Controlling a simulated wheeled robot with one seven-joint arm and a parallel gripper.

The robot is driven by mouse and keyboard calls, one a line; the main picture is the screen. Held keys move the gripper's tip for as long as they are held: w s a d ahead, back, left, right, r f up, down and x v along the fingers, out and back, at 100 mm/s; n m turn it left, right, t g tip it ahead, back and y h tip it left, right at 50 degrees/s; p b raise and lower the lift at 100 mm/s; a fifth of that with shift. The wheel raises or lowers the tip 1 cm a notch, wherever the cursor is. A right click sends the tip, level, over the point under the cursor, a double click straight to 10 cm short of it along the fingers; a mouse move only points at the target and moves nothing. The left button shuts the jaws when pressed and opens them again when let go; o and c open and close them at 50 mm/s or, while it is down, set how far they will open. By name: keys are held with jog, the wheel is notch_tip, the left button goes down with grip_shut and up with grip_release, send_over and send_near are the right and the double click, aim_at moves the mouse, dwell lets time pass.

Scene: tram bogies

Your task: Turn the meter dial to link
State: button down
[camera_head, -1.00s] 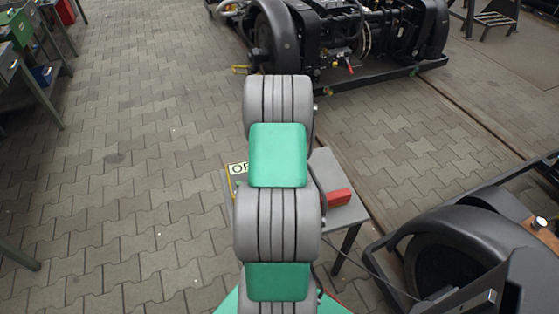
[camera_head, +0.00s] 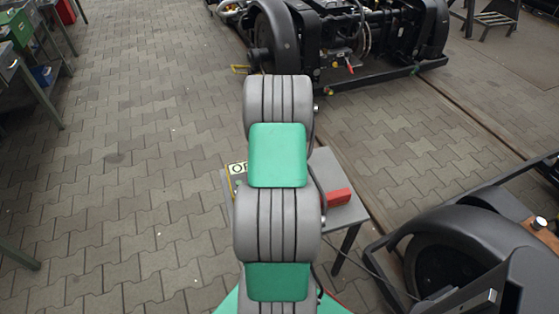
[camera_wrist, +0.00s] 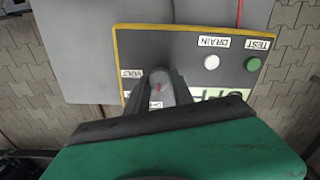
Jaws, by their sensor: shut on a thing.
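The meter (camera_wrist: 218,38) is a dark panel with a yellow rim, seen upside down in the wrist view. Its dial (camera_wrist: 159,88) is a grey knob with a red mark. My gripper (camera_wrist: 158,83) is shut on the dial, with a dark finger on either side.
The meter lies on a small grey table (camera_head: 340,212). A red object (camera_head: 338,198) lies on that table. The panel also has a white button (camera_wrist: 211,62) and a green button (camera_wrist: 253,64). A bogie (camera_head: 340,45) stands behind, and a wheel (camera_head: 460,255) is at right. Paving at left is clear.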

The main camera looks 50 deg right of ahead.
jog(key=m, duration=0.4)
jog(key=shift+m, duration=1.6)
jog(key=c, duration=1.1)
grip_release()
jog(key=shift+r, duration=0.1)
notch_tip(320, 180, up, 8)
jog(key=shift+s+f, duration=0.1)
jog(key=shift+f, duration=0.05)
